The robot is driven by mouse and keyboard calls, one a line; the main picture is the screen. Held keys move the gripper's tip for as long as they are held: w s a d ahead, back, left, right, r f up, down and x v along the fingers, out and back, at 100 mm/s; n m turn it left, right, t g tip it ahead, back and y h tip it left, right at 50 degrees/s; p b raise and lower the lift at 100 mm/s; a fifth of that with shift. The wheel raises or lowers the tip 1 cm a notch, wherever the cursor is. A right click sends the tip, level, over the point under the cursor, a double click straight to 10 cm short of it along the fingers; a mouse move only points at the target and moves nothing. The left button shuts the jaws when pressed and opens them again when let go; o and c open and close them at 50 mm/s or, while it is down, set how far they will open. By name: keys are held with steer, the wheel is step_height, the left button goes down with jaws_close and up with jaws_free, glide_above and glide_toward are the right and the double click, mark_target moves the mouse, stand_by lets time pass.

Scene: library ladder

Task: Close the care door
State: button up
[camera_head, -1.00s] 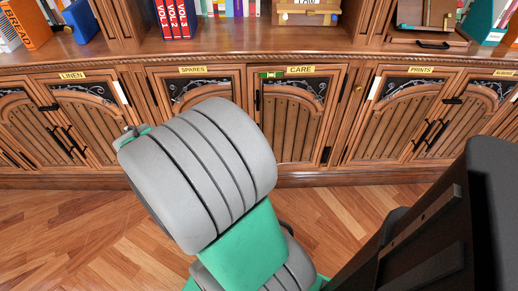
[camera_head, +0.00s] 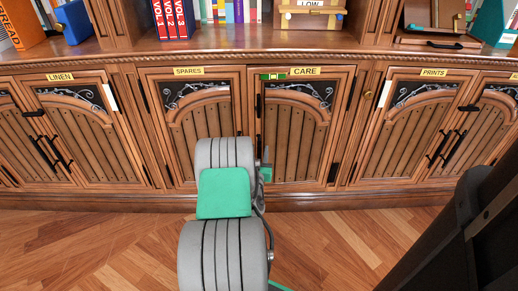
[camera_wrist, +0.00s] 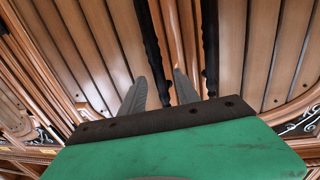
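The care door (camera_head: 296,135) is a brown slatted panel with dark scrollwork under the yellow CARE label (camera_head: 305,71). It looks flush or nearly flush with its frame; a small gap cannot be ruled out. A dark handle (camera_head: 258,105) runs along its left edge, partly hidden lower down by my arm. My gripper is low in front of the doors. In the wrist view my gripper (camera_wrist: 160,80) has its two grey fingers apart, with two dark upright handles beyond. One handle (camera_wrist: 152,45) lines up between the fingers; contact cannot be told.
The spares door (camera_head: 199,125) is beside it on the left, the prints door (camera_head: 408,125) on the right. A green marker (camera_head: 272,76) sits by the CARE label. A shelf ledge (camera_head: 230,48) with books runs above. Wooden floor (camera_head: 130,245) is clear in front.

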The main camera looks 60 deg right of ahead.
steer(key=shift+x, duration=0.9)
jaws_close()
stand_by(0.8)
